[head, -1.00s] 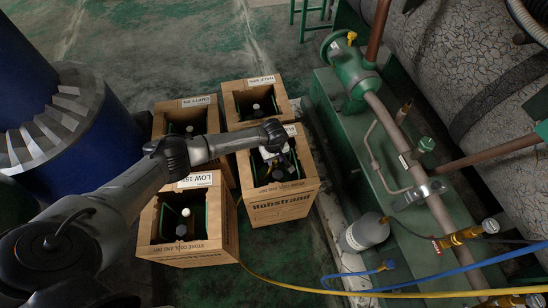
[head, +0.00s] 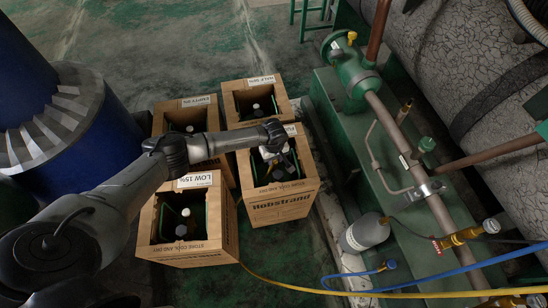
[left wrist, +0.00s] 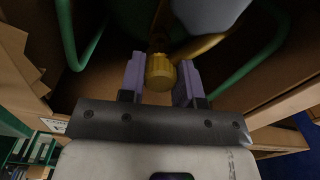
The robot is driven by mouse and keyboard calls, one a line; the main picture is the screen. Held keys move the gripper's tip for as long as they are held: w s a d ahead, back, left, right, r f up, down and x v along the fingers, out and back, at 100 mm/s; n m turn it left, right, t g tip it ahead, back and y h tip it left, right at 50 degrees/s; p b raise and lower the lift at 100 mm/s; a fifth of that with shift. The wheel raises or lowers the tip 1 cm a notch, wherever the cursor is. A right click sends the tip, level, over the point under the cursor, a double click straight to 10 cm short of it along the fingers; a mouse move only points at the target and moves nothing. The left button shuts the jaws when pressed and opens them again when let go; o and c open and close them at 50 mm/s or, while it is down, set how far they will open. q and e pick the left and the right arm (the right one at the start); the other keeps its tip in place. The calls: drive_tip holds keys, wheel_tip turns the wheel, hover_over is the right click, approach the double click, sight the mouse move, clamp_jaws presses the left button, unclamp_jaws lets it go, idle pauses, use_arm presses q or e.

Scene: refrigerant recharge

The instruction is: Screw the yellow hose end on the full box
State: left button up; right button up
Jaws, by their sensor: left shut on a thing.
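The yellow hose end (left wrist: 160,72), a ribbed knob, sits between the two purple fingers of my left gripper (left wrist: 160,80) in the left wrist view. The gripper is shut on it. In the head view my left gripper (head: 278,158) reaches down into the front right box (head: 284,205), a cardboard box whose top label is mostly hidden by my arm. A dark cylinder top shows inside it. The yellow hose (head: 310,291) runs along the floor from the right and up between the boxes. Whether the hose end is seated on a valve is hidden.
The LOW 15% box (head: 190,252) stands front left, the EMPTY box (head: 184,103) back left and the HALF box (head: 246,86) back right, all close together. A grey cylinder (head: 364,232) and a blue hose end (head: 389,265) lie to the right, by green machinery.

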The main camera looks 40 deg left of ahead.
use_arm(q)
drive_tip(key=shift+f+b, duration=0.35)
drive_tip(key=shift+f, duration=0.05)
drive_tip(key=shift+f+b, duration=0.5)
drive_tip(key=shift+f, duration=0.1)
idle(0.4)
